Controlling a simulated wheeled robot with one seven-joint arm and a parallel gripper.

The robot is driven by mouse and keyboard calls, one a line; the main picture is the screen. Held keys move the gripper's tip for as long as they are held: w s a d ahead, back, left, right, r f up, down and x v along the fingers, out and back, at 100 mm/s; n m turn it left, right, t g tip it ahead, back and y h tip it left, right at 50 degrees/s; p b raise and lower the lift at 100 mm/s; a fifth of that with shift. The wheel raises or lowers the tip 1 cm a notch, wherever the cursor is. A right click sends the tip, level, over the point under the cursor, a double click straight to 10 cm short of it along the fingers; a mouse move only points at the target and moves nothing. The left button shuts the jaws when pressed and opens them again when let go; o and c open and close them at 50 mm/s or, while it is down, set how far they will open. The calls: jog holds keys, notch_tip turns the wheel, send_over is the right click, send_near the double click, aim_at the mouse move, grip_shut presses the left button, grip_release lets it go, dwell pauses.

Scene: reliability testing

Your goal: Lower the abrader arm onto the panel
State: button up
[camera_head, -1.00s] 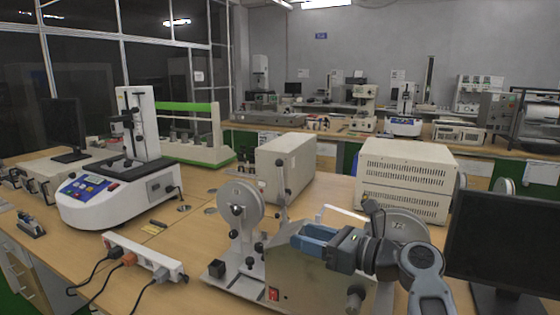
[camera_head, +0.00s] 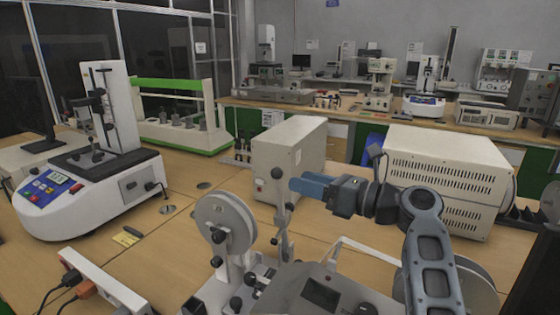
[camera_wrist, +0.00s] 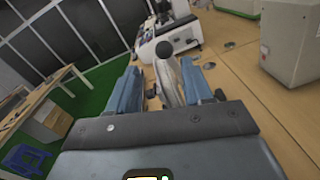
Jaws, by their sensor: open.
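A white tester (camera_head: 118,208) with a blue button panel (camera_head: 46,188) and an upright column stands at the left of the bench; a black horizontal arm (camera_head: 90,100) is on its column, above a dark plate. I cannot tell for sure whether this is the abrader. A metal machine with a grey reel (camera_head: 222,222) and black knobs stands nearer, at centre. My gripper (camera_head: 298,185) is in the air above and right of the reel, pointing left, open with nothing held.
A beige box (camera_head: 272,165) stands behind my gripper and a larger vented cabinet (camera_head: 450,170) to its right. A power strip (camera_head: 100,285) lies front left. A green-framed tester (camera_head: 180,130) stands behind the white one.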

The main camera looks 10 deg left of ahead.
aim_at(277, 178)
jog(key=shift+w+p+x, duration=0.15)
jog(key=shift+p+x, duration=0.1)
jog(key=shift+x, duration=1.75)
jog(key=shift+w+p+x, duration=0.15)
jog(key=shift+p+x, duration=0.1)
jog(key=shift+x, duration=1.8)
jog(key=shift+d, duration=0.15)
grip_shut()
